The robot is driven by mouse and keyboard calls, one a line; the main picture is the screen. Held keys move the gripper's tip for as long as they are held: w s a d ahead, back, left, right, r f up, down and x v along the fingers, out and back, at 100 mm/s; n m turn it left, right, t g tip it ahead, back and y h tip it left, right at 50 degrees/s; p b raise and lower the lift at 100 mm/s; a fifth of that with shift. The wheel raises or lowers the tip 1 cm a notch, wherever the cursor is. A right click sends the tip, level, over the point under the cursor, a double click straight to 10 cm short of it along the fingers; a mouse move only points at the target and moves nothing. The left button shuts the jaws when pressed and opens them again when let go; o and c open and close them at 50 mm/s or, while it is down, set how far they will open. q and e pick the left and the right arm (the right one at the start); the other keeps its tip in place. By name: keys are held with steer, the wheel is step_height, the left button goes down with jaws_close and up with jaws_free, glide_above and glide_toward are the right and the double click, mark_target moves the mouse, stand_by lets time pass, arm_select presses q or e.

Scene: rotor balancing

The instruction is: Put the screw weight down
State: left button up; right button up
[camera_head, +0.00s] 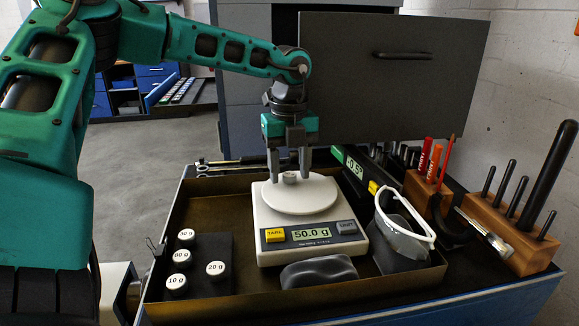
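A small grey screw weight (290,177) stands on the round white pan (318,196) of a digital scale (310,245). The scale's display reads 50.0 g. My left gripper (289,172) points down over the pan. Its two fingers stand on either side of the weight, with a visible gap to it, so it looks open. My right gripper is not in view.
The scale stands in a shallow brown tray (200,311). White-topped weights (216,269) sit in a dark block at left. A grey mouse-shaped object (319,272) lies in front, safety glasses (404,228) at right. Wooden tool holders (507,236) stand farther right.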

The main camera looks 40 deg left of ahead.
mark_target(289, 174)
arm_select(q)
step_height(289, 174, up, 12)
steer(key=shift+r+p, duration=0.15)
steer(key=shift+p, duration=0.3)
stand_by(0.8)
